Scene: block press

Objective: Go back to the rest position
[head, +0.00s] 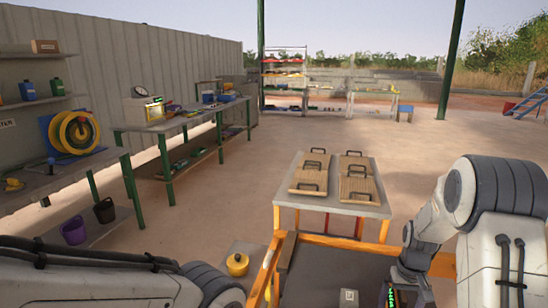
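My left arm (120,280) comes in along the bottom left. Its gripper is cut off below the picture. My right arm (490,200) comes in from the right and bends down. My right gripper (408,284) is at the bottom edge, over or beside the dark bed of the orange-framed structure (335,243). Its fingertips are not clear, so I cannot tell whether it is open or holds anything. A small green-lit part (392,297) shows beside it.
A table (372,209) ahead carries wooden boards (310,178) with black handles. A yellow pot (237,264) stands left of the orange frame. Workbenches (180,122) line the left wall. The floor (215,195) between benches and table is clear.

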